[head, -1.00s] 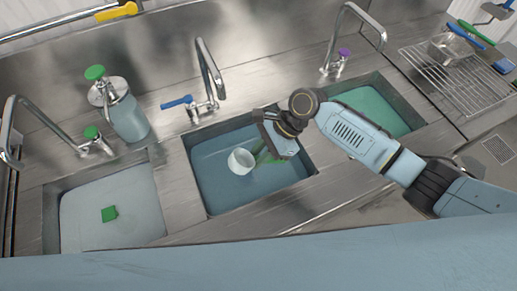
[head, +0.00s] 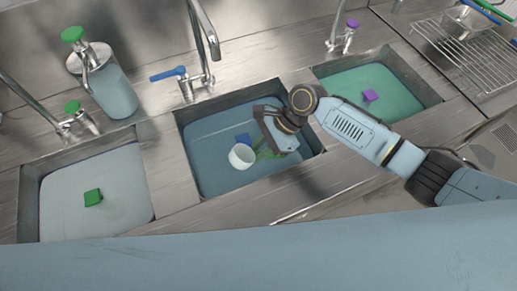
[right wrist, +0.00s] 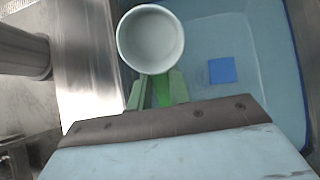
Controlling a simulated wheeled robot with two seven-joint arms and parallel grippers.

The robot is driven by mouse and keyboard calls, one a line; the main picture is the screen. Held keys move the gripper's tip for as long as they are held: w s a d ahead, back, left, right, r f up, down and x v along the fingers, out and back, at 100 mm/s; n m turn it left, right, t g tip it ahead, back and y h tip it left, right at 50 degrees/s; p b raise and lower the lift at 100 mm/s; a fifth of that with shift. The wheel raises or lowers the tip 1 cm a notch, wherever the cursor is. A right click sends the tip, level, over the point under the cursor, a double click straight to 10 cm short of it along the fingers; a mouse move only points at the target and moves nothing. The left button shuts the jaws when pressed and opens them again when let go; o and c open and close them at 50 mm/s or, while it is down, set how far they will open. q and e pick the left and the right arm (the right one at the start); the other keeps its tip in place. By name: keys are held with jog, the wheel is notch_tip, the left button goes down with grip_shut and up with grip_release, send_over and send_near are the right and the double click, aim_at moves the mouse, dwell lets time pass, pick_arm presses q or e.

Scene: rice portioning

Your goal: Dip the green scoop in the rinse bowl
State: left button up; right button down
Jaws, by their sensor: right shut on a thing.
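The green scoop has a white round cup (head: 242,156) and a green handle (head: 266,151). My right gripper (head: 263,147) is shut on the handle, over the middle basin (head: 188,165) of blue water. The cup's open mouth faces the camera; I cannot tell whether it touches the water. In the right wrist view the cup (right wrist: 150,40) lies beyond the gripper, near the basin's left edge, with the handle (right wrist: 162,90) running back to the jaws. No basin is marked as the rinse bowl. My left gripper is not in view.
A blue block (head: 243,139) is in the middle basin. The left basin holds a green block (head: 93,197), the right one a purple block (head: 370,95). Taps and a soap dispenser (head: 108,85) stand behind. A wire rack (head: 470,62) is at the far right.

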notch_tip(320, 180, down, 10)
jog(key=b, duration=0.5)
jog(key=shift+f, duration=0.25)
jog(key=shift+r, duration=0.1)
dwell(1.9)
notch_tip(320, 180, up, 12)
jog(key=p, duration=1.3)
notch_tip(320, 180, up, 2)
jog(key=shift+r+p, duration=0.1)
jog(key=shift+p, duration=0.95)
jog(key=shift+r, duration=0.65)
notch_tip(320, 180, up, 7)
